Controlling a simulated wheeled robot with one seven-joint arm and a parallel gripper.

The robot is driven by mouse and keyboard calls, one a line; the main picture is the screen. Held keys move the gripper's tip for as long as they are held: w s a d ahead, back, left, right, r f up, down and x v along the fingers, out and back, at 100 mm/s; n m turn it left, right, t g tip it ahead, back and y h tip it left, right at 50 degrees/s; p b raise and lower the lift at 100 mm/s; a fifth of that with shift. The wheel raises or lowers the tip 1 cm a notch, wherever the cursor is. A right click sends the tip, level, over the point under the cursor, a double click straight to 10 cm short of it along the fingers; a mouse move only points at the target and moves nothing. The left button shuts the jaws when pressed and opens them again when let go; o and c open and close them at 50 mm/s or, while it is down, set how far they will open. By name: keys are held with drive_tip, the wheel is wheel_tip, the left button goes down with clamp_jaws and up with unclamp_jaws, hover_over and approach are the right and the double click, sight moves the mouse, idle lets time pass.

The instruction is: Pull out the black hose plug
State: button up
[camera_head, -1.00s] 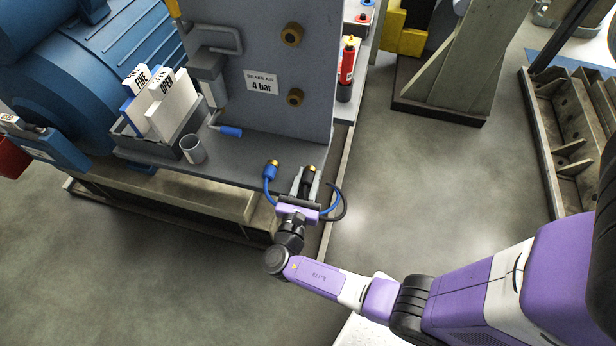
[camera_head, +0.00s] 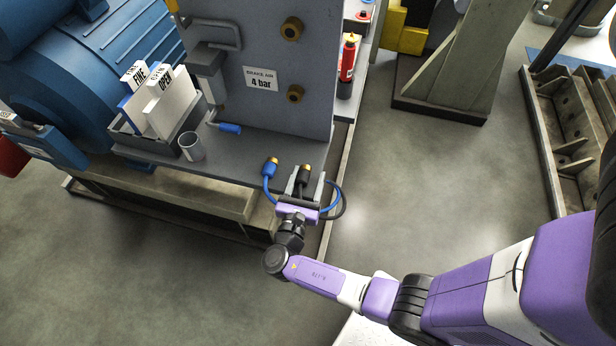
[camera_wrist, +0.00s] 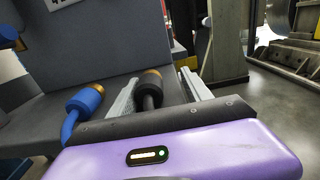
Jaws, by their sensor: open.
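The black hose plug (camera_head: 304,174) has a brass end and is at the bench's front edge, apart from the panel. In the wrist view the black plug (camera_wrist: 150,86) is between my two grey fingers, with a gap on each side. My gripper (camera_head: 306,179) is open around it; its fingers also show in the wrist view (camera_wrist: 160,82). Two brass sockets, upper (camera_head: 291,30) and lower (camera_head: 295,94), sit on the grey panel with no plug in them. The black hose (camera_head: 343,204) loops out to the right of my gripper.
A blue hose plug (camera_head: 270,167) with a brass end is just left of my gripper. A blue-handled lever (camera_head: 229,128), a grey cup (camera_head: 192,147) and a card box (camera_head: 146,141) are farther left. Open floor lies right of the bench.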

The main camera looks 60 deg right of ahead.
sight(306, 186)
drive_tip(key=b+v, duration=0.1)
drive_tip(key=v, duration=0.6)
drive_tip(key=shift+s+a, duration=0.1)
drive_tip(key=shift+a, duration=0.25)
drive_tip(key=shift+a, duration=0.1)
